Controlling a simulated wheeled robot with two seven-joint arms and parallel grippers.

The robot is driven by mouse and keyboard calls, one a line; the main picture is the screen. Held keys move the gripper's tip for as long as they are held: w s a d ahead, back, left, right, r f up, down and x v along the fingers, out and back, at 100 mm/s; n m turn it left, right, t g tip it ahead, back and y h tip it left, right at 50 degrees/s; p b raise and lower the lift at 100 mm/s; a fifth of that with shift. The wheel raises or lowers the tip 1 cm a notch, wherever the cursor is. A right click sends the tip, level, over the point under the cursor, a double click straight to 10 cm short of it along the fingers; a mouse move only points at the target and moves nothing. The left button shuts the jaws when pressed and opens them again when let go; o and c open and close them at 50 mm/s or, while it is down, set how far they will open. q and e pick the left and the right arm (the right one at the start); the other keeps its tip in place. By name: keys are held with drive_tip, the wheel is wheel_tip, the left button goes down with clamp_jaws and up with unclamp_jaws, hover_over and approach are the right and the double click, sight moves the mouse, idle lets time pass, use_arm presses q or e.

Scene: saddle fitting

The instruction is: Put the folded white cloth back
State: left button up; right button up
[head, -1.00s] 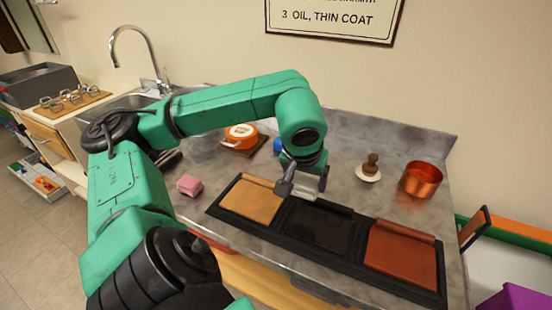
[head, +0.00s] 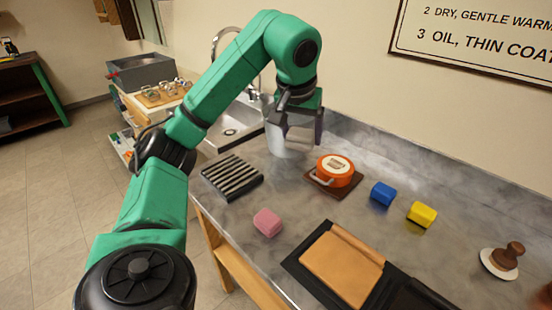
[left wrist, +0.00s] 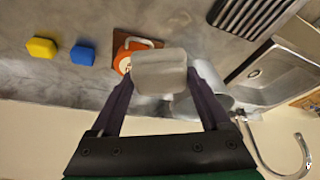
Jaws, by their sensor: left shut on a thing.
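My left gripper (head: 294,128) is raised over the back of the counter, beside the sink. In the left wrist view the left gripper (left wrist: 160,78) is shut on the folded white cloth (left wrist: 160,70), a pale, rounded block between its fingertips. In the head view the fingers partly hide the cloth. A pale grey, round-sided vessel (left wrist: 215,101) lies behind the fingers in the left wrist view. It also shows below the gripper in the head view (head: 290,149). My right gripper is not in view.
A black slatted rack (head: 232,177) lies left of the gripper, near the sink (head: 238,122). An orange round tin (head: 336,171) sits on a brown board to the right. Pink (head: 267,222), blue (head: 383,193) and yellow (head: 422,214) blocks and a black tray (head: 298,268) are farther along.

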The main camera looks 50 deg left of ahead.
use_arm(q)
drive_tip(key=f+b, duration=0.2)
drive_tip(key=f, duration=0.4)
drive_tip(key=f+b, duration=0.2)
drive_tip(key=f, duration=0.4)
drive_tip(key=d+f+b, duration=0.1)
drive_tip(key=f+b, duration=0.2)
drive_tip(key=f, duration=0.4)
drive_tip(key=shift+s, duration=0.1)
drive_tip(key=shift+a, duration=0.15)
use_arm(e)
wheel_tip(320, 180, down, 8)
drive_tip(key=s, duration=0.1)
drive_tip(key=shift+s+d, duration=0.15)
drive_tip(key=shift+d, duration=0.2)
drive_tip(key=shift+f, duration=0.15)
use_arm(q)
drive_tip(key=o, duration=0.8)
drive_tip(key=shift+f, duration=0.1)
drive_tip(key=shift+c, duration=0.2)
drive_tip(key=shift+o, duration=1.3)
drive_tip(key=shift+r, duration=0.25)
drive_tip(key=p+v, duration=0.3)
drive_tip(key=v, duration=0.9)
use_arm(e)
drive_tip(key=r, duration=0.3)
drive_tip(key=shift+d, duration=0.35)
